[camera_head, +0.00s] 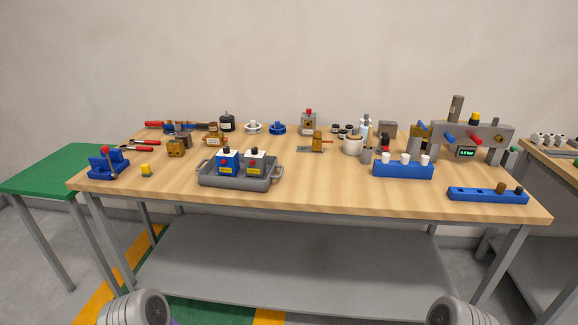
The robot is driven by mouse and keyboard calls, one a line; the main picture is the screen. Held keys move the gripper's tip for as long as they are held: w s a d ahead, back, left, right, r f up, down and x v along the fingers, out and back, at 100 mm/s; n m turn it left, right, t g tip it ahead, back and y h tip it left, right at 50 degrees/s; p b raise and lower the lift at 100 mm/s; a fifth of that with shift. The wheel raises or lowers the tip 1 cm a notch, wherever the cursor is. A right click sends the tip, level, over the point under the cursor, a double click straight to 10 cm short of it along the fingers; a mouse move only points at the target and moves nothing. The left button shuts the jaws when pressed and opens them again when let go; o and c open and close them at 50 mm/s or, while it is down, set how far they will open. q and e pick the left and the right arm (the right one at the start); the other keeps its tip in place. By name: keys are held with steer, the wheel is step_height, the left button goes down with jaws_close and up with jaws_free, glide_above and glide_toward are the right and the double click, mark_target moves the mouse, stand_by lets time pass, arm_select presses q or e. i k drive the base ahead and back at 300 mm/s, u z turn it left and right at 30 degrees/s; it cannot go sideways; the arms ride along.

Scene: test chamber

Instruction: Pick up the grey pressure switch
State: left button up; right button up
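I cannot tell for sure which thing is the grey pressure switch. One candidate is a plain grey block (387,129) at the back right of the wooden table, partly hidden by things in front. Another is an upright grey-brown box (308,127) with a red top and a brass-coloured front, at the back middle. Neither gripper is in view; only rounded grey parts of mine show at the bottom edge.
The wooden table (330,190) is clear along its front middle. A blue rack with white caps (403,171), a long blue rack (487,195) and a grey test rig with display (466,152) fill the right. A blue vise (108,163) stands left, beside a green-topped table (45,174).

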mark_target(259, 171)
steer(key=z, duration=0.75)
steer(key=i, duration=0.8)
steer(key=u, duration=0.95)
